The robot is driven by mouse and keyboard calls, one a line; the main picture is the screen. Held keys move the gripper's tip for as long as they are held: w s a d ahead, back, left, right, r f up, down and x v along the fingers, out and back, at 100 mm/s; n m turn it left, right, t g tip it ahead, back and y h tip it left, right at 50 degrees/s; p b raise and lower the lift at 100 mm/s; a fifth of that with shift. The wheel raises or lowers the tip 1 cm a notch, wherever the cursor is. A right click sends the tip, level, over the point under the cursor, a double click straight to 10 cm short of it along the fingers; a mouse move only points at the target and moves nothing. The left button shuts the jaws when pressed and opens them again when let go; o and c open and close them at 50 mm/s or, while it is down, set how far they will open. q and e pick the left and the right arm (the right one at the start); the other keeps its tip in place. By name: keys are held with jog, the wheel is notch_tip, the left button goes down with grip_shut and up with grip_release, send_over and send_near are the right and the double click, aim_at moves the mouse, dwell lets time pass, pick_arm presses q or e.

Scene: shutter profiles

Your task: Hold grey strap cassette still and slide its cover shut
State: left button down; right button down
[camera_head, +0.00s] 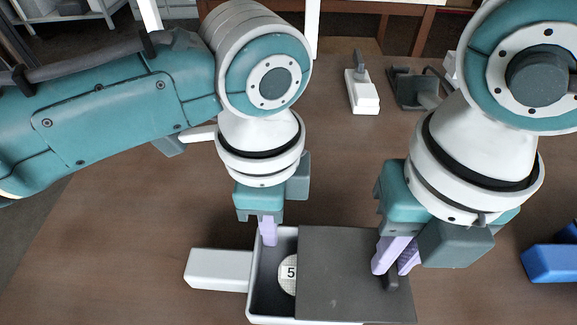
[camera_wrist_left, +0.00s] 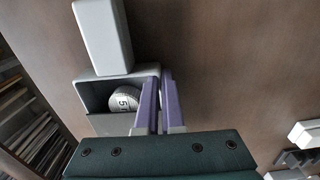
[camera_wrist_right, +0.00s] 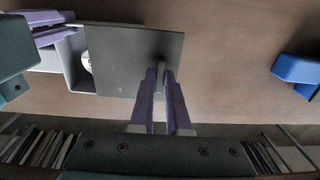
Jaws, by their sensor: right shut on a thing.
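The grey strap cassette (camera_head: 254,287) lies on the table, with a round disc marked 5 (camera_head: 287,274) inside its open left part. Its dark grey cover (camera_head: 337,270) spans the right part, leaving the left end open. My left gripper (camera_head: 268,231) points down at the cassette's back wall. In the left wrist view its purple fingers (camera_wrist_left: 160,105) straddle that wall; whether they press on it is unclear. My right gripper (camera_head: 397,255) is shut on the cover's dark handle (camera_head: 391,278), near the right end. The handle also shows between the fingers in the right wrist view (camera_wrist_right: 161,70).
A pale block (camera_head: 218,270) adjoins the cassette's left side. A blue object (camera_head: 550,262) lies at the right edge. A white switch-like piece (camera_head: 362,92) and a dark grey part (camera_head: 413,89) stand at the back. The table between is clear.

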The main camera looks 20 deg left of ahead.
jog(key=shift+s+a, duration=0.15)
jog(key=shift+a, duration=0.5)
jog(key=shift+s+a, duration=0.15)
jog(key=shift+a, duration=0.5)
pick_arm(q)
jog(key=shift+d, duration=0.1)
pick_arm(e)
jog(key=shift+a, duration=0.15)
